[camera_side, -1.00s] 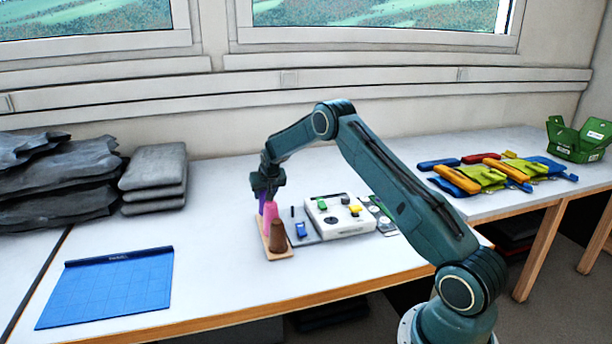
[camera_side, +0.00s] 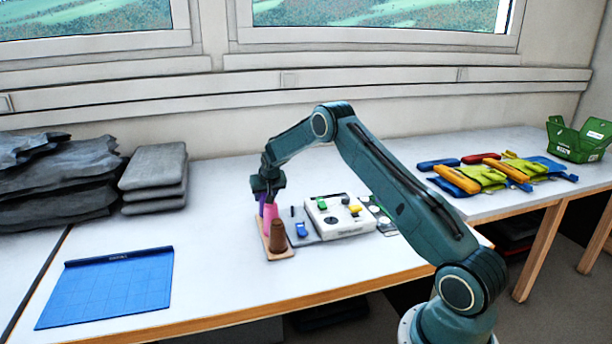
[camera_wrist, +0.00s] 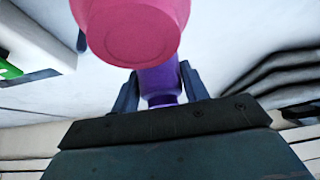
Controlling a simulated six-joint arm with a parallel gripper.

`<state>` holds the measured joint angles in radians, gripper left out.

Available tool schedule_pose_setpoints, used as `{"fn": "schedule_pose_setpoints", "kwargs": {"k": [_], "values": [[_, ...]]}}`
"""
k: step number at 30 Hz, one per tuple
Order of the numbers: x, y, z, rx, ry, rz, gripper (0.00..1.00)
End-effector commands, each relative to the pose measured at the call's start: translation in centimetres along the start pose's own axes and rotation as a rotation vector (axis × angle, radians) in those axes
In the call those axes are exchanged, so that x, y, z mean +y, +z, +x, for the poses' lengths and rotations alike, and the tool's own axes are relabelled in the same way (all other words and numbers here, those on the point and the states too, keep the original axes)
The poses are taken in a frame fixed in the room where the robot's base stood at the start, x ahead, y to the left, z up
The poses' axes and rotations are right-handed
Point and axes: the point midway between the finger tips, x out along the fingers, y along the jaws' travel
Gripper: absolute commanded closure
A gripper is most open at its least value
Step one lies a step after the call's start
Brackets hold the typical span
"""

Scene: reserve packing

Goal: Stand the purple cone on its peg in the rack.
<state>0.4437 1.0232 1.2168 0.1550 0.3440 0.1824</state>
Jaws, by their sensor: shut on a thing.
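My gripper (camera_side: 264,192) is over the far end of the wooden rack (camera_side: 283,256) in the side view. It is shut on the purple cone (camera_wrist: 160,84), which shows between the two fingers in the wrist view. In the side view only a sliver of the purple cone (camera_side: 262,204) shows below the fingers, at the rack's far end. Whether it is seated on its peg cannot be told. The pink cone (camera_side: 270,217) stands on the rack just in front of it, and shows large in the wrist view (camera_wrist: 132,30). The brown cone (camera_side: 277,237) stands at the near end.
A white box with coloured pieces (camera_side: 341,225) and a grey plate (camera_side: 303,236) lie close right of the rack. A blue mat (camera_side: 107,288) lies at the front left. Grey cushions (camera_side: 154,178) are stacked at the back left. Table between mat and rack is clear.

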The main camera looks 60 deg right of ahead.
Motion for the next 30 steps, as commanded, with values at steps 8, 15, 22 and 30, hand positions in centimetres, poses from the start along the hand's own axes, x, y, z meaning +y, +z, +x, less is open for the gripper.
{"fn": "schedule_pose_setpoints", "kwargs": {"k": [8,15,22,30], "values": [[0.0,0.1,0.2,0.001,0.0,0.0,0.86],[0.0,0.4,0.6,0.001,0.0,0.0,0.86],[0.0,0.6,0.9,0.001,0.0,0.0,0.86],[0.0,0.7,1.1,0.001,0.0,0.0,0.86]]}}
